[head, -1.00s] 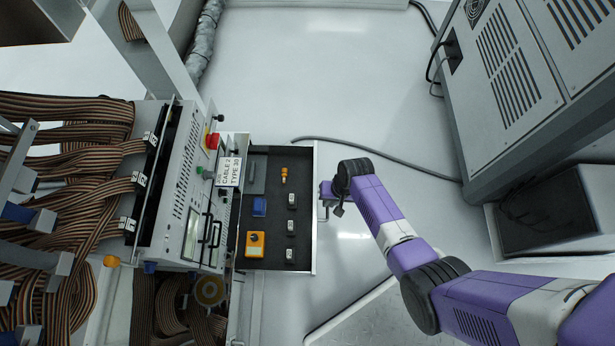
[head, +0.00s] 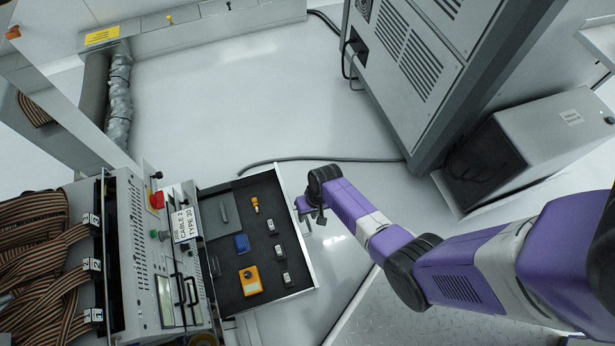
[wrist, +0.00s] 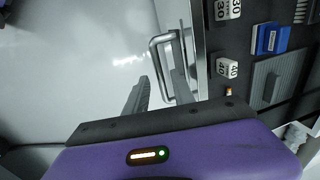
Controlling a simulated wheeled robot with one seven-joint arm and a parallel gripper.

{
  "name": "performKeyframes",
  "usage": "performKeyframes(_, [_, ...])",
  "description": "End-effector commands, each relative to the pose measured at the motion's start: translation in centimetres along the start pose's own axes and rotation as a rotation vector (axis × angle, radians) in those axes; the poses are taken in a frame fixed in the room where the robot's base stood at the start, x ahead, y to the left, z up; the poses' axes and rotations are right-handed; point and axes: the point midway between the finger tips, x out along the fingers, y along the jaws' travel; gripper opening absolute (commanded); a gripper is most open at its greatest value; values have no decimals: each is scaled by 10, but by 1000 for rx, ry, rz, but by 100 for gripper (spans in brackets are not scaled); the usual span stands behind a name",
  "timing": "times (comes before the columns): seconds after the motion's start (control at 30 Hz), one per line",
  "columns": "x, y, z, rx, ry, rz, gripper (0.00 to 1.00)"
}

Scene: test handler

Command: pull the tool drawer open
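The tool drawer (head: 226,287) is out from the cabinet, with its dark inside showing in the head view. Its front panel (head: 296,225) faces right, towards my arm. My gripper (head: 309,212) is at the middle of this front. In the wrist view, the silver bar handle (wrist: 155,48) stands out from the drawer front (wrist: 198,45). My gripper's fingers (wrist: 160,85) lie either side of the handle bar, one in the space between bar and front. They look spread, with a gap around the bar; contact is unclear.
The drawer holds an orange meter (head: 250,281), a blue box (head: 242,243) and several small blocks. The cabinet's control panel (head: 165,270) and ribbon cables (head: 40,240) are at left. A grey cabinet (head: 430,90) stands at upper right. A cable (head: 300,159) crosses the open floor.

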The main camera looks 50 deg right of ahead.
Motion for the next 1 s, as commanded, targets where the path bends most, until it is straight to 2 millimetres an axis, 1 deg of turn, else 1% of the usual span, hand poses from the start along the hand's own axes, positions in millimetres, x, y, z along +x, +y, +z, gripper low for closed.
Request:
performKeyframes(0.27, [-1,-1,0,0,1,-1,32])
performKeyframes(0.37, [-6,-1,-1,0,2,-1,32])
performKeyframes(0.47, [-19,-1,-1,0,2,-1,32])
performKeyframes(0.7, [-59,-1,0,0,2,0,32])
performKeyframes(0.83, [-72,0,0,1,1,0,32])
performKeyframes(1.0, [-79,0,0,1,1,0,32])
